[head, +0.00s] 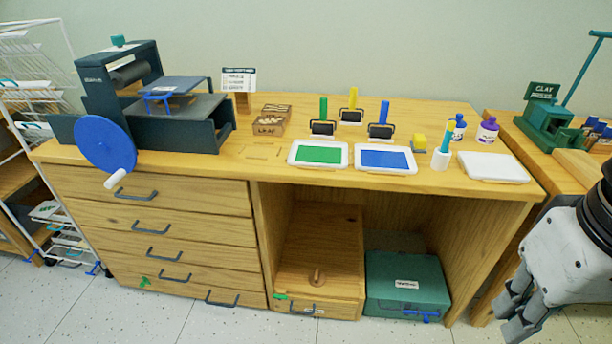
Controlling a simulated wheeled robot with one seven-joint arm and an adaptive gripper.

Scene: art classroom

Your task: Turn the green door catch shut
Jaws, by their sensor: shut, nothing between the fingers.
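Two small green pieces show low in the head view, and I cannot tell for certain which is the door catch. One green piece (281,296) is at the upper left of the front of a low wooden unit (335,307) in the open bay. The other green piece (144,282) is on the lower left front of the drawer cabinet (190,276). Both are too small to read how they are turned. My gripper (511,312) is at the lower right, shut and empty, pointing down, well to the right of both and touching neither.
A teal case (407,283) with a blue latch (422,315) stands in the bay right of the wooden unit. The worktop (240,160) holds a press with a blue wheel (105,145), ink trays and rollers. A wire rack (30,120) stands left. Front floor is clear.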

